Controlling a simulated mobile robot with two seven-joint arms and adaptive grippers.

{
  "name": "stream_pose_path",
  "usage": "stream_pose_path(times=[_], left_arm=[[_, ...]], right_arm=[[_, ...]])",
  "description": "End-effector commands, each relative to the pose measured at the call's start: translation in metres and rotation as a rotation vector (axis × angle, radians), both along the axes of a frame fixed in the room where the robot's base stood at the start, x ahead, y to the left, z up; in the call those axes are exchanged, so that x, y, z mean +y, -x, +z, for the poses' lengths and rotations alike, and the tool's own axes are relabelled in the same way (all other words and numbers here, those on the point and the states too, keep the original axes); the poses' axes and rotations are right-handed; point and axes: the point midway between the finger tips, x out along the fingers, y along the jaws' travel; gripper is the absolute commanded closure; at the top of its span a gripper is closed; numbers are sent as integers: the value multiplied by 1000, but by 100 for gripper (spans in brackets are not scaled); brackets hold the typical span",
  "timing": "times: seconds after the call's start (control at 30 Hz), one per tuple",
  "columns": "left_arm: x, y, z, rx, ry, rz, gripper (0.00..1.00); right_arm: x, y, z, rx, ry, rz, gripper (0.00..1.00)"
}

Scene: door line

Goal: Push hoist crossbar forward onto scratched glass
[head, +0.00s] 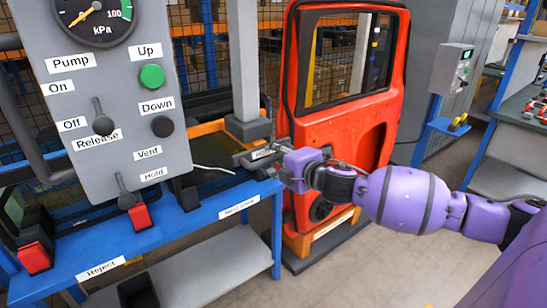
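The grey hoist control panel (115,100) fills the upper left of the head view, with a gauge, a green Up button and a black Down button. A dark bar with a small label (262,154) lies beside the panel's lower right; it may be part of the hoist crossbar. My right gripper (272,164) is at this bar's right end, touching or very close to it; its fingers are too small and overlapped to tell open from shut. A dark glass pane (215,180) with a pale line on it shows on the blue bench below. The panel hides much of the bench. My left gripper is not in view.
A red-orange door (347,125) stands upright behind my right arm. The blue bench (205,215) has a Reject label at its front edge. Black-and-red handle-like parts (35,258) are at left. A grey post (244,60) rises behind the bar. Floor is clear at lower right.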

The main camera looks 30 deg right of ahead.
Motion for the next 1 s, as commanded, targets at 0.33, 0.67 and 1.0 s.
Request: stream_pose_path(times=[0.33, 0.67, 1.0], left_arm=[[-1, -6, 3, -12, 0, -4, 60], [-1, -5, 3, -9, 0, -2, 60], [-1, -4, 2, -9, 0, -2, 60]], right_arm=[[-2, 15, 1, 4, -1, 0, 66], [-6, 69, 11, 6, 0, 0, 66], [-9, 109, 21, 2, -2, 0, 66]])
